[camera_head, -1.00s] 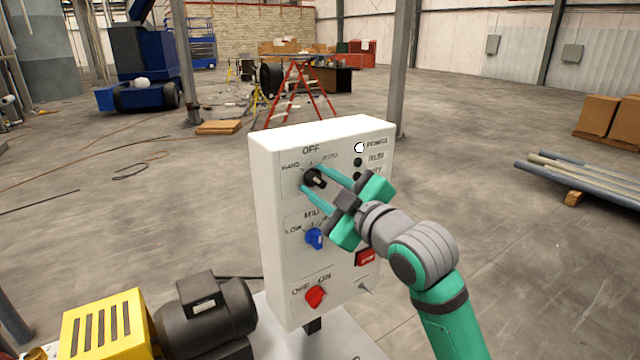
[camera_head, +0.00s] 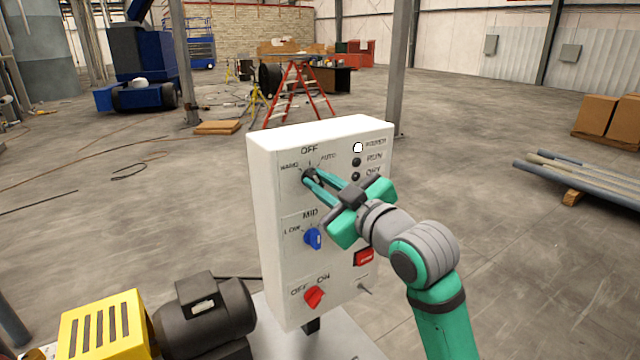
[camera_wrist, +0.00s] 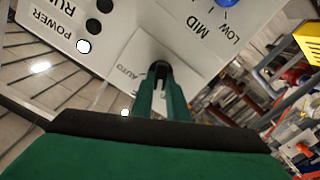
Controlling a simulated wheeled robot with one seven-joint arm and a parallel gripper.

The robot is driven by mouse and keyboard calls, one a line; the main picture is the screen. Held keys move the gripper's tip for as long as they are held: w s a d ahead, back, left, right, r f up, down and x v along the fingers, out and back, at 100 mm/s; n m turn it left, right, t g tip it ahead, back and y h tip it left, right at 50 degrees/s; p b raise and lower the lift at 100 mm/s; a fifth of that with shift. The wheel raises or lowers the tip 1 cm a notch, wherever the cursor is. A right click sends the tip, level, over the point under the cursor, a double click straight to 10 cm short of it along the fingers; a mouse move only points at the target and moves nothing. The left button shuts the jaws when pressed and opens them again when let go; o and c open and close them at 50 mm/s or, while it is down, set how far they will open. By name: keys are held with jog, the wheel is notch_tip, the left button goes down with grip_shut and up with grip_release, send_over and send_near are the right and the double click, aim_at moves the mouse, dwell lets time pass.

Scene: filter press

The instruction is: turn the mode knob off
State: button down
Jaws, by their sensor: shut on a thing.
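The mode knob (camera_head: 308,175) is a small black knob at the top left of the white control box (camera_head: 264,215). Labels HAND, OFF and AUTO stand around it. My gripper (camera_head: 311,177) reaches in from the lower right and its two green fingers are shut on the knob. In the wrist view the fingers (camera_wrist: 163,90) close around the dark knob (camera_wrist: 159,68), with the AUTO label beside it. The fingers hide most of the knob, so I cannot tell which way it points.
Below are a blue knob (camera_head: 313,238) and a red knob (camera_head: 314,297). A red button (camera_head: 364,257) and a small toggle (camera_head: 364,289) sit at the right. The white power lamp (camera_head: 358,147) tops two dark lamps. A dark motor (camera_head: 205,310) stands lower left.

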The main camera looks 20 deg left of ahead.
jog(key=m, duration=0.5)
jog(key=shift+w, duration=0.15)
jog(key=shift+m, duration=0.4)
jog(key=c, duration=1.7)
grip_release()
jog(key=v, duration=1.1)
jog(key=shift+f, duration=0.1)
